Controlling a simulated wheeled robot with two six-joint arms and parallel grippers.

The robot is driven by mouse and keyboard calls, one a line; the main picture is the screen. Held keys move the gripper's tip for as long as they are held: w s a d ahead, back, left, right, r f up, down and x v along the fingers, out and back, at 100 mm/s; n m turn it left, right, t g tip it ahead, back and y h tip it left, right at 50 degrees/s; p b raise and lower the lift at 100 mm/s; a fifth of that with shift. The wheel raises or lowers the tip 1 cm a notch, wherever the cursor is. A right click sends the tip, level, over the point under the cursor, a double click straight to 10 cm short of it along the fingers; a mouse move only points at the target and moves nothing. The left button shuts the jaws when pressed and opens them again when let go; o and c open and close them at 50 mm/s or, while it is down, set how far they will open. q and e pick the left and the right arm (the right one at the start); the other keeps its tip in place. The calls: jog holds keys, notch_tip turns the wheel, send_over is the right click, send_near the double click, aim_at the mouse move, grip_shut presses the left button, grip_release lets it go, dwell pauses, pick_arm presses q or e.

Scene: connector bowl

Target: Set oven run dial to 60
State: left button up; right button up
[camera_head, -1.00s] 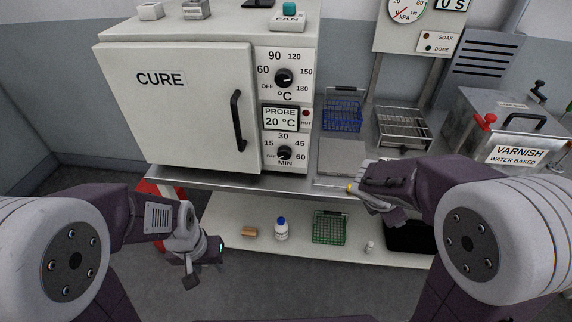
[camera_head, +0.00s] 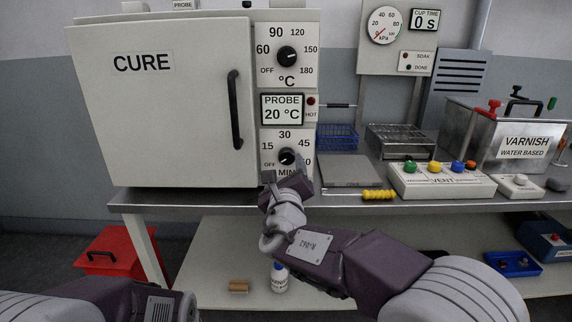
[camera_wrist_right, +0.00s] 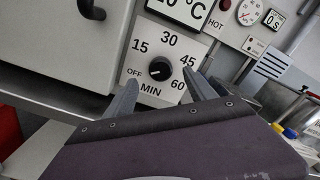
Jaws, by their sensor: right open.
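The oven (camera_head: 160,110), marked CURE, has a lower run dial (camera_head: 287,157) with marks OFF, 15, 30, 45, 60 and MIN. In the right wrist view the black knob (camera_wrist_right: 160,69) shows a small light mark towards OFF. My right gripper (camera_head: 285,173) is open in front of the lower part of this dial panel. In the wrist view its two fingers (camera_wrist_right: 168,86) stand apart, one on each side below the knob, with nothing between them. I see no contact with the knob. My left arm shows at the bottom left, but its gripper is out of view.
A temperature dial (camera_head: 288,56) and a probe display (camera_head: 282,109) reading 20 °C sit above. The door handle (camera_head: 235,110) sticks out left of the panel. A vent button box (camera_head: 440,186) and yellow-handled tool (camera_head: 378,194) lie on the bench to the right.

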aim_at(286, 157)
jog(key=w, duration=0.7)
jog(key=shift+f, duration=0.1)
jog(key=shift+c, duration=0.2)
